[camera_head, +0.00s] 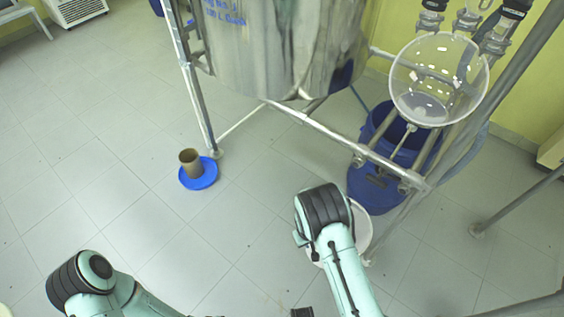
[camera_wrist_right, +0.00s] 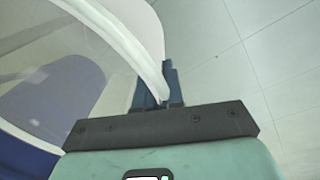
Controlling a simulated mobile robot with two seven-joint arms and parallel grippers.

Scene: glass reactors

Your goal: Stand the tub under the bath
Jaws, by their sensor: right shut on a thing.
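The tub is white; in the head view part of its rim (camera_head: 361,226) shows beside and behind my right wrist, near the frame's front corner leg. In the right wrist view the tub's pale rim (camera_wrist_right: 145,50) runs between the fingers of my right gripper (camera_wrist_right: 165,85), which is shut on it. The gripper's fingers are hidden under the wrist in the head view. The bath, a large shiny steel vessel (camera_head: 285,45) with blue lettering, hangs in a metal frame at the top centre.
A blue bucket (camera_head: 358,188) stands inside the frame at right, under a clear glass vessel (camera_head: 440,85). The frame's lower bar (camera_head: 340,135) crosses in front. A brown cup (camera_head: 196,170) stands on a blue plate (camera_head: 208,178) by the left leg.

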